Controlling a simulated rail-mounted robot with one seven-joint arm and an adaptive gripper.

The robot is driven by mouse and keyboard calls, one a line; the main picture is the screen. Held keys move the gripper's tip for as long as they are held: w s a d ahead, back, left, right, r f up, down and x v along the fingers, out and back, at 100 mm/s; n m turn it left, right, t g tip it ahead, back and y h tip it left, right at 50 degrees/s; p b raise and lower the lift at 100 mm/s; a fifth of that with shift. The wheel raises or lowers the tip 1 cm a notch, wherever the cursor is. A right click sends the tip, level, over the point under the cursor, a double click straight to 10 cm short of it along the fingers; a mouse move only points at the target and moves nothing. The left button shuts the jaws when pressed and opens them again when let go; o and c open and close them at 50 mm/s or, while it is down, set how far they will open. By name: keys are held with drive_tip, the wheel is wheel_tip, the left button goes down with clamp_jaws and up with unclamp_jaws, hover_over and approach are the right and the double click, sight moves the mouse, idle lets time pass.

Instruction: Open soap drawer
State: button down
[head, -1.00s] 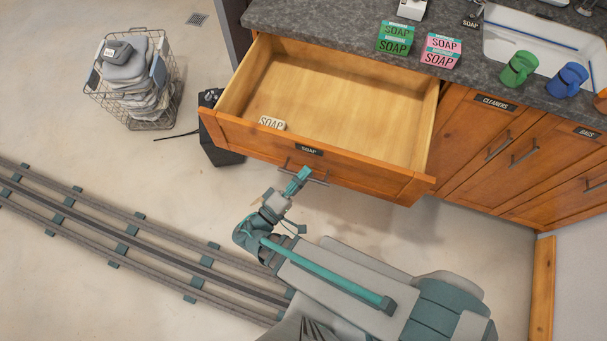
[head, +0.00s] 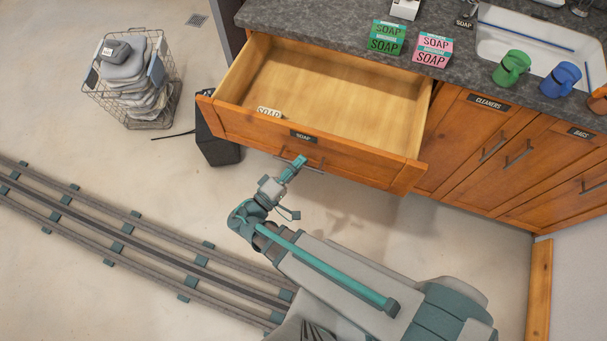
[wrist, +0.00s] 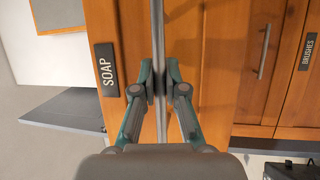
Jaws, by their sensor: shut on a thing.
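The wooden soap drawer (head: 345,158) stands well pulled out from the counter, with a black SOAP label (head: 303,136) on its front. A white bar of soap (head: 269,112) lies inside near the front left, its lower part hidden by the front panel. My gripper (head: 300,161) is at the grey bar handle (head: 314,169) on the drawer front. In the wrist view, the fingers of my gripper (wrist: 160,84) are shut on the handle (wrist: 158,35), one on each side. The SOAP label (wrist: 106,70) is to the left there.
Soap boxes (head: 387,38), mugs (head: 511,68) and a sink (head: 540,50) are on the counter (head: 310,17). A wire basket of towels (head: 130,78) and a black bin (head: 216,140) stand left of the drawer. Floor rails (head: 120,237) run at lower left.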

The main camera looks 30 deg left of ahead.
drive_tip(key=shift+w, duration=0.2)
drive_tip(key=c, duration=1.2)
unclamp_jaws()
drive_tip(key=shift+s, duration=0.15)
drive_tip(key=v, duration=1.1)
drive_tip(key=shift+s, duration=0.35)
drive_tip(key=shift+a+f, duration=0.15)
